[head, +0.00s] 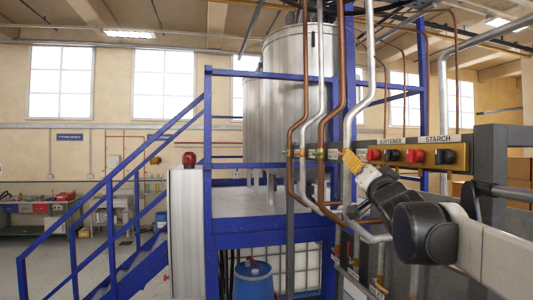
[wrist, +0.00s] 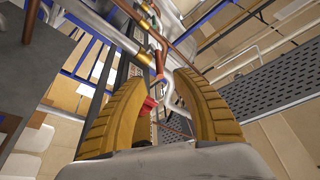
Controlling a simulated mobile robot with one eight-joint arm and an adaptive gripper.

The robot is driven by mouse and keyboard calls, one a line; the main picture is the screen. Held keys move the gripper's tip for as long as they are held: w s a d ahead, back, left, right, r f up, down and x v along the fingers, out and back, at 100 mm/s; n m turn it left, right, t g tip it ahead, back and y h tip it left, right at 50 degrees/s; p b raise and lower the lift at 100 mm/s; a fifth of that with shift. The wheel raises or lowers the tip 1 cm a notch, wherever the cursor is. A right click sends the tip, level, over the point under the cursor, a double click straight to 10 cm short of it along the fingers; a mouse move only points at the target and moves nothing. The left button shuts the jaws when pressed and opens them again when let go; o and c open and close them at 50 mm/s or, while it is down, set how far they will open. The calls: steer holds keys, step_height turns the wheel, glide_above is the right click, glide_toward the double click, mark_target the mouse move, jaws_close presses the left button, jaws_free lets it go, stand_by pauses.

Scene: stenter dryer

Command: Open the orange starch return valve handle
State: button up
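My gripper (head: 349,158) reaches in from the right in the head view, its yellow fingers close to the vertical pipes, left of the STARCH panel. In the wrist view my gripper (wrist: 158,72) has its two ribbed yellow fingers spread apart with nothing clamped between them. A small red-orange part (wrist: 148,105) shows between the fingers, beyond the palm; I cannot tell for sure that it is the starch return valve handle. In the head view the handle is not clearly seen; my fingers and arm cover part of the pipes there.
Copper and silver pipes (head: 304,110) run vertically beside a blue post. A yellow panel with red and black knobs (head: 415,156) sits right of the gripper, under a STARCH label (head: 440,140). Blue stairs (head: 120,215), a metal tank (head: 285,90) and a blue drum (head: 253,280) stand left.

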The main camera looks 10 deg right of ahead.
steer(key=p+x, duration=0.1)
steer(key=x, duration=0.7)
steer(key=shift+w+f+p, duration=0.15)
steer(key=shift+f+p, duration=0.05)
steer(key=shift+p, duration=0.2)
jaws_close()
